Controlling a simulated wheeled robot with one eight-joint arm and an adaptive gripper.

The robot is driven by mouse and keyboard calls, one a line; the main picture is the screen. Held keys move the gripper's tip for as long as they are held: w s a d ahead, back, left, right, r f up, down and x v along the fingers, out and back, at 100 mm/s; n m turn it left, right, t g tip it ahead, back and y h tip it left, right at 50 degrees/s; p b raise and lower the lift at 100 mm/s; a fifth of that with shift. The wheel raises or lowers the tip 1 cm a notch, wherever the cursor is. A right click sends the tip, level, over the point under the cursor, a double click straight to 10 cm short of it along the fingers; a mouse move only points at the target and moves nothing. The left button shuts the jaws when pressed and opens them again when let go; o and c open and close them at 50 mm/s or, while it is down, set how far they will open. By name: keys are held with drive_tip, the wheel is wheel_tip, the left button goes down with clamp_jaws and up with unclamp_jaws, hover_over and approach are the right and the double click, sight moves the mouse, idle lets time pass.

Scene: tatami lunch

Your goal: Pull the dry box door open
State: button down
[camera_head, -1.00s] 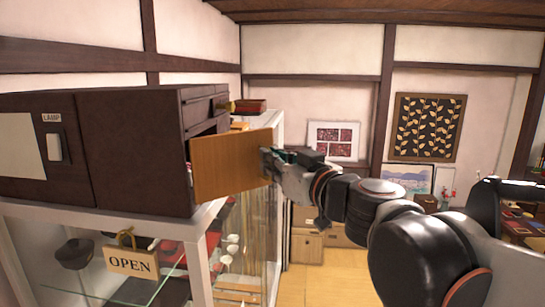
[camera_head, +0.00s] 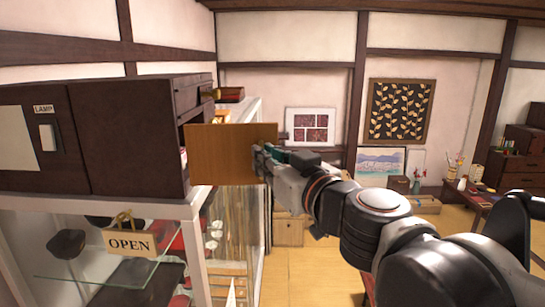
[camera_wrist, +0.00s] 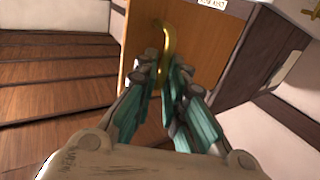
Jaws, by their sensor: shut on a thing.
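The dry box (camera_head: 125,140) is a dark brown cabinet on top of the glass case, with its front at the right in the head view. Its light wooden door (camera_head: 225,150) stands swung out from that side, leaving part of a dark interior showing behind it. My gripper (camera_head: 262,160) is at the door's outer edge. In the wrist view, the teal-padded fingers of my gripper (camera_wrist: 166,72) are closed around a curved brass handle (camera_wrist: 168,38) on the door (camera_wrist: 134,45). The fingers hide the lower part of the handle.
The glass display case (camera_head: 240,210) stands below the box, with an OPEN sign (camera_head: 129,241) hanging at its front. A low table (camera_head: 470,200) with small items stands at the right. The floor (camera_head: 320,275) right of the case looks clear.

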drive_tip(key=shift+s+a+r, duration=0.2)
drive_tip(key=shift+s+a, duration=0.35)
drive_tip(key=shift+s, duration=0.3)
drive_tip(key=c, duration=1.8)
unclamp_jaws()
drive_tip(key=shift+c, duration=0.2)
drive_tip(key=shift+o, duration=0.4)
drive_tip(key=shift+s+a, duration=0.1)
drive_tip(key=shift+a, duration=0.45)
drive_tip(key=shift+d, duration=0.2)
drive_tip(key=shift+f, duration=0.15)
drive_tip(key=shift+s+d, duration=0.1)
drive_tip(key=v, duration=1.1)
drive_tip(key=shift+s+d, duration=0.3)
